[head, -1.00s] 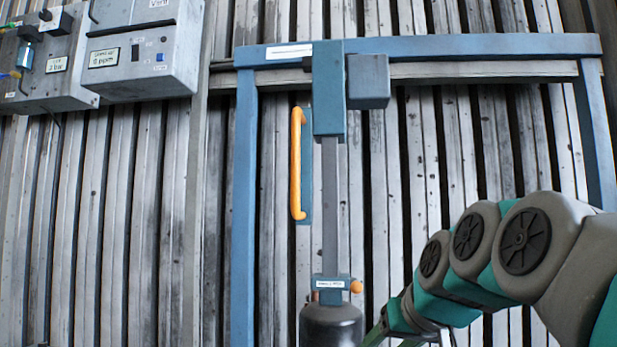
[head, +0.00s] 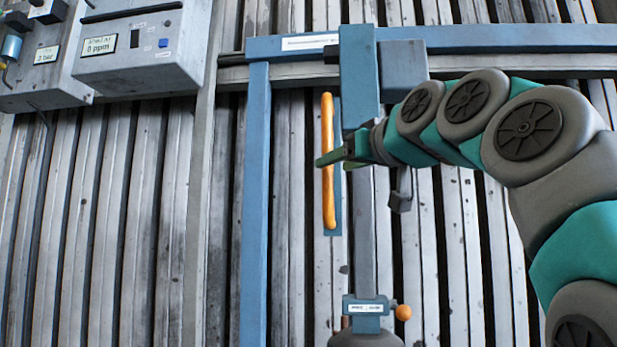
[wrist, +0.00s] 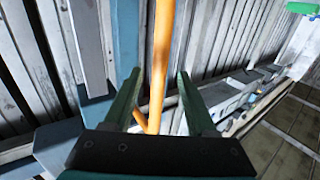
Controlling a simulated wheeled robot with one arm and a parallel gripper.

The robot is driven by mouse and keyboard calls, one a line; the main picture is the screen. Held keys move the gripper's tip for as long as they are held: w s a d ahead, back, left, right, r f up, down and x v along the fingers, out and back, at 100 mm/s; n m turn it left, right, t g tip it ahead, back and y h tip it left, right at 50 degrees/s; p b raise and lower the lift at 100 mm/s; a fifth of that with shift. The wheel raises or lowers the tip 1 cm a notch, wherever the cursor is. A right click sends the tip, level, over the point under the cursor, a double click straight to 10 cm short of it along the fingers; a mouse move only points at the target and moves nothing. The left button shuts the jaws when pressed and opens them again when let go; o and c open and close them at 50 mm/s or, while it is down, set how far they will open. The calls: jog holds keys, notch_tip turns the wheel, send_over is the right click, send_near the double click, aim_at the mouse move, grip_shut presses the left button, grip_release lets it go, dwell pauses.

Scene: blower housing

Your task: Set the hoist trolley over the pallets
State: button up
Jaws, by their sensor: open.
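The hoist trolley (head: 360,75) is a blue block on the overhead blue rail (head: 470,42), left of the rail's middle. A grey mast hangs below it. An upright orange handle (head: 327,205) is fixed to a plate at its left; it also shows in the wrist view (wrist: 162,50). My gripper (head: 325,158) is open at the handle's middle height, one finger crossing in front of it in the head view. In the wrist view, the orange bar runs between my gripper's two fingers (wrist: 158,78). I cannot tell if either finger touches it. No pallets are visible.
A blue post (head: 256,200) stands left of the handle. Grey control boxes (head: 130,45) hang on the slatted wall at upper left. A dark cylinder (head: 365,340) with a blue collar hangs at the mast's foot. The rail continues to the right.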

jog(key=p+x, duration=0.2)
jog(key=x, duration=0.5)
jog(key=shift+w, duration=0.25)
grip_shut()
dwell(0.3)
dwell(1.0)
